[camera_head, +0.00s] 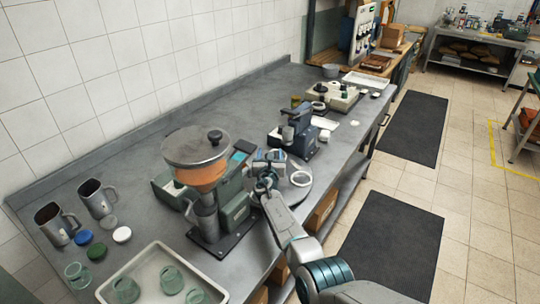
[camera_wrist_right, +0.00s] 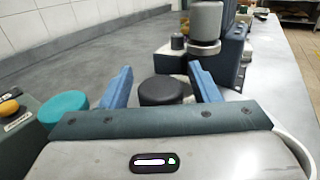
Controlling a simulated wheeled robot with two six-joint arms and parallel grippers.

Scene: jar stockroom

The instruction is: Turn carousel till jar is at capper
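The carousel (camera_head: 303,193) is a round grey plate on the bench between the filling machine (camera_head: 236,205) and the dark blue capper (camera_head: 300,132). My right gripper (camera_head: 268,160) is above it and hides much of it. In the right wrist view, my gripper's blue fingers (camera_wrist_right: 162,84) are apart, with a black round knob (camera_wrist_right: 160,90) between them; I cannot tell whether they touch it. The capper (camera_wrist_right: 230,55) stands just beyond. A teal round thing (camera_wrist_right: 62,108) is left of the fingers; I cannot tell whether it is a jar. My left gripper is not in view.
A pale tray (camera_head: 152,252) with green glass jars stands at the near left. Metal jugs (camera_head: 97,199) and coloured lids (camera_head: 97,251) are beside it. Beyond the capper is a cream device (camera_head: 332,97).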

